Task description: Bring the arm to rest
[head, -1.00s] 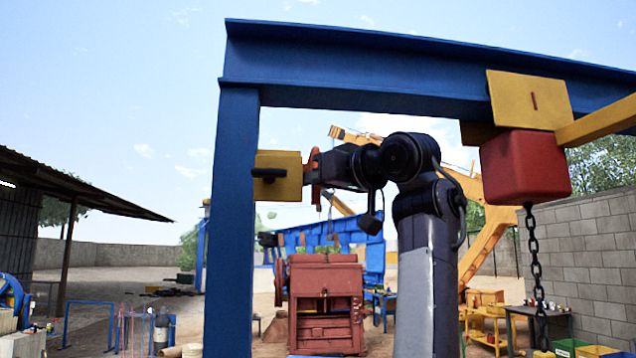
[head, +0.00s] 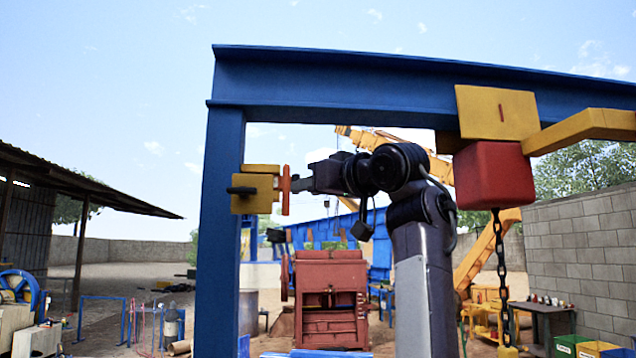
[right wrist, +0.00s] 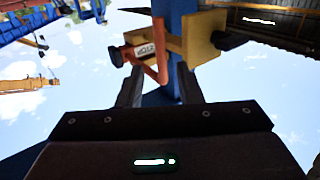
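My right gripper (head: 298,184) is raised beside the blue gantry post, just right of a yellow block (head: 250,203) with an upright orange lever (head: 286,190). In the right wrist view its two fingers (right wrist: 160,88) are spread apart with nothing held between them. The orange lever (right wrist: 160,62) shows just beyond the fingertips; whether a finger touches it I cannot tell. My right arm reaches up from the bottom of the head view, bent at the elbow. My left gripper is not in view.
The blue gantry post (head: 222,240) and beam (head: 350,85) frame the arm. A red block (head: 493,175) with a hanging chain (head: 500,270) is to the right. The red jaw crusher (head: 330,300) stands behind. Open sky lies above the beam.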

